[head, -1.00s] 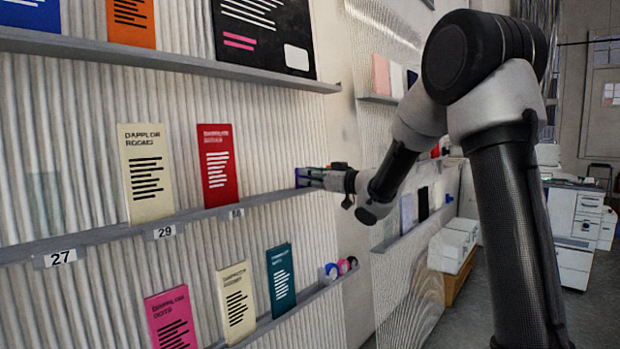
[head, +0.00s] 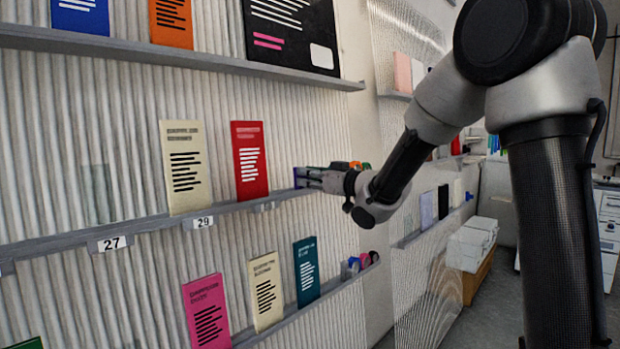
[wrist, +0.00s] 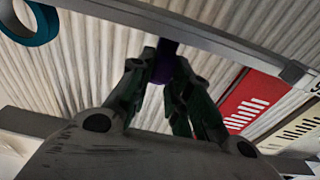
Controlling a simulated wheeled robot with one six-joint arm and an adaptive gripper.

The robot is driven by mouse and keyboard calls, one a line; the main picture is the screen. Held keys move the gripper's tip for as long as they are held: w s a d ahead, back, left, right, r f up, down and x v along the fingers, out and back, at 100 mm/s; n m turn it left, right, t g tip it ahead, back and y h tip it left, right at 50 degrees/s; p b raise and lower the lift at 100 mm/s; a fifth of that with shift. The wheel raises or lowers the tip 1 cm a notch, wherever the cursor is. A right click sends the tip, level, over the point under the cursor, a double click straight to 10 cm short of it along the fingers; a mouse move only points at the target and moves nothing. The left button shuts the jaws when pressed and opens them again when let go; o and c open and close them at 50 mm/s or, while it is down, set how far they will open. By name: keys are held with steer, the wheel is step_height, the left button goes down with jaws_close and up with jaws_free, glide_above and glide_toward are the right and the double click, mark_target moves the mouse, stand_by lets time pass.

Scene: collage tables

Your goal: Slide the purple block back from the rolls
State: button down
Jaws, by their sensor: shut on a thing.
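The purple block (head: 297,177) stands on the middle shelf, right of the red card (head: 250,160), with a narrow gap between them. My gripper (head: 304,177) is shut on it. In the wrist view the block (wrist: 163,62) shows between the two fingers (wrist: 160,78), which hide much of it. Orange and green rolls (head: 357,165) show behind my gripper to the right of the block, mostly hidden. A teal roll (wrist: 32,22) shows at the upper left of the wrist view, apart from the block.
A cream card (head: 186,166) stands left of the red one on the middle shelf (head: 150,228). More cards and small coloured rolls (head: 358,265) sit on the lower shelf. The upper shelf (head: 180,55) runs above my gripper. White boxes (head: 470,245) stand at the right.

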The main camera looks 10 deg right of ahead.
steer(key=c, duration=1.3)
jaws_free()
steer(key=v, duration=1.2)
